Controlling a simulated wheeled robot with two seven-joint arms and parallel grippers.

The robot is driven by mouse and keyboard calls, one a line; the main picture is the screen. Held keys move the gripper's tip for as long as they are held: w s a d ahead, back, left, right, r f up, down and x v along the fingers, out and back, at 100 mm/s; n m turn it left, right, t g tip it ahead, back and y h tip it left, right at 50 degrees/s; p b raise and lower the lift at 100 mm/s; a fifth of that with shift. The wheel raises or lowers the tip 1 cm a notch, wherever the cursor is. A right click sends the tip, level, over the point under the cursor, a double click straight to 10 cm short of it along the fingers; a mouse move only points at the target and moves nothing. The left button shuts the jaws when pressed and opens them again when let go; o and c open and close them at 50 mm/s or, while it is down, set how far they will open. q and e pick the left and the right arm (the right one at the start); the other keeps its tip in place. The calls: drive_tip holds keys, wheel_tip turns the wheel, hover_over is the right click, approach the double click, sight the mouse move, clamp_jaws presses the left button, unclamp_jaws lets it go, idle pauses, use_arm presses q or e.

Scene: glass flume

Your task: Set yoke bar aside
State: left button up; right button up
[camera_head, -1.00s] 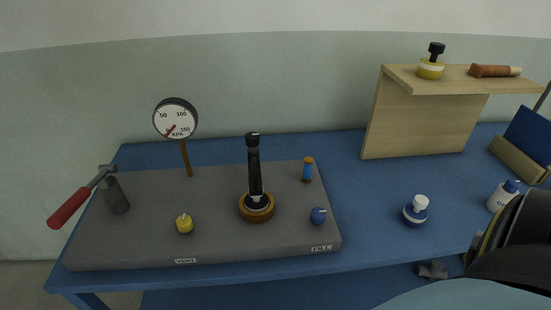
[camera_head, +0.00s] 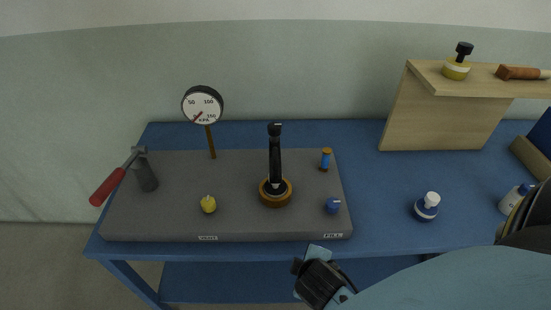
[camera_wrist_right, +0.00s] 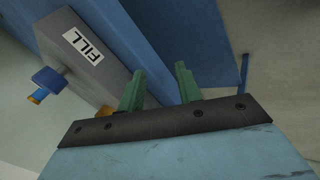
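A black upright bar (camera_head: 274,150), perhaps the yoke bar, stands on a round brown base (camera_head: 275,193) near the middle-right of a grey block (camera_head: 240,215). My right gripper shows in the right wrist view (camera_wrist_right: 158,84). Its two green fingers are apart with nothing between them. They are near the block's corner with the FILL label (camera_wrist_right: 82,45). In the head view my right arm reaches in from the lower right, ending in front of the table edge. The fingertips are not clear there. My left gripper is not in view.
The block also carries a gauge (camera_head: 202,105), a red-handled lever (camera_head: 112,183), a yellow knob (camera_head: 208,204), a blue knob (camera_head: 332,206) and a blue-orange fitting (camera_head: 325,160). Blue table (camera_head: 375,190) is bare between.

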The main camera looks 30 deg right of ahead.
sight(275, 165)
drive_tip(key=w+r+n+t+h, duration=0.1)
drive_tip(key=r+n, duration=0.1)
drive_tip(key=w+d+r+n+t+h, duration=0.1)
drive_tip(key=w+r+n, duration=0.1)
drive_tip(key=n, duration=0.1)
drive_tip(key=w+r+n+t+h, duration=0.1)
drive_tip(key=w+r+n+h, duration=0.1)
drive_tip(key=r+n, duration=0.1)
drive_tip(key=shift+w+d+t, duration=0.1)
drive_tip(key=shift+d+t, duration=0.1)
drive_tip(key=shift+t, duration=0.2)
drive_tip(key=w+a+r+n+t+h+p, duration=0.1)
drive_tip(key=w+a+r+n+t, duration=0.15)
drive_tip(key=r+n, duration=0.3)
drive_tip(key=w+a+r+n+t+h, duration=0.1)
drive_tip(key=w+a+r+n+t, duration=0.15)
drive_tip(key=r+n, duration=0.35)
drive_tip(key=shift+n+t, duration=0.25)
drive_tip(key=shift+t, duration=0.25)
drive_tip(key=x, duration=0.4)
drive_tip(key=f+p+x, duration=0.1)
drive_tip(key=x, duration=0.8)
drive_tip(key=shift+d+f+p, duration=0.25)
drive_tip(key=shift+d+p, duration=0.15)
drive_tip(key=shift+d, duration=0.1)
drive_tip(key=shift+s, duration=0.1)
clamp_jaws()
